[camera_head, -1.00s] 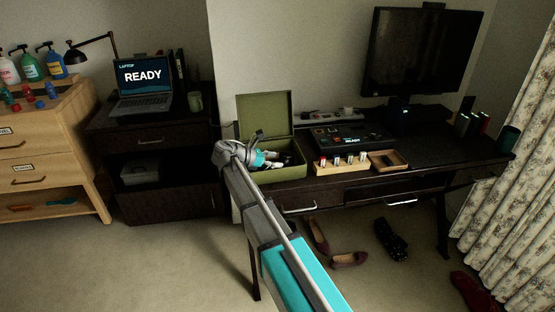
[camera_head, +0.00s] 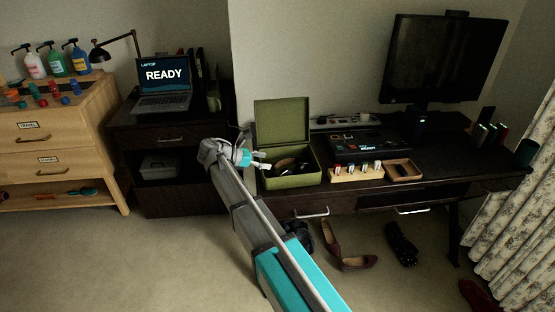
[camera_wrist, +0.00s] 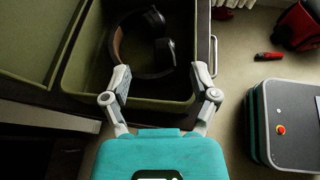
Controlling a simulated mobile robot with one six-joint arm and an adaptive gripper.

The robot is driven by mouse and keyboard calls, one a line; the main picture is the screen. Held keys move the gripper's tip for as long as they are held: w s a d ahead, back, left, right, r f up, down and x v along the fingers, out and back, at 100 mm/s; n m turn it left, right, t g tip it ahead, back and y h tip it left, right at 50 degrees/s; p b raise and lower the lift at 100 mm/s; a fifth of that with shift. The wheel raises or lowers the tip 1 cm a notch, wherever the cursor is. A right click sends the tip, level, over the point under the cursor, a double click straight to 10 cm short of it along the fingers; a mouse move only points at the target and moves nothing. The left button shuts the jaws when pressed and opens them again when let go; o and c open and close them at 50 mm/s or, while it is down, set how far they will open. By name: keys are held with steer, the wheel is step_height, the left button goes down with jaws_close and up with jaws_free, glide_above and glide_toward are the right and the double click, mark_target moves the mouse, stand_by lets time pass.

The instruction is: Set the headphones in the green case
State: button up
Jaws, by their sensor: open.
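The green case (camera_head: 318,178) stands on the left end of the dark desk with its lid (camera_head: 282,124) raised. The dark headphones (camera_head: 290,165) lie inside it. In the wrist view the headphones (camera_wrist: 121,45) rest on the floor of the case, with a curved band and an ear cup (camera_wrist: 165,52) visible. My gripper (camera_head: 262,160) is at the left front edge of the case. In the wrist view my gripper (camera_wrist: 160,78) is open and empty, its fingertips over the near rim of the case (camera_wrist: 165,104), apart from the headphones.
A wooden holder with several small bottles (camera_head: 356,176) and a wooden tray (camera_head: 404,172) sit right of the case. A black device (camera_head: 370,145) and a monitor (camera_head: 445,60) stand behind them. Shoes (camera_head: 358,263) lie on the floor below.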

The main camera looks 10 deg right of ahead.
steer(key=shift+v, duration=0.85)
stand_by(0.8)
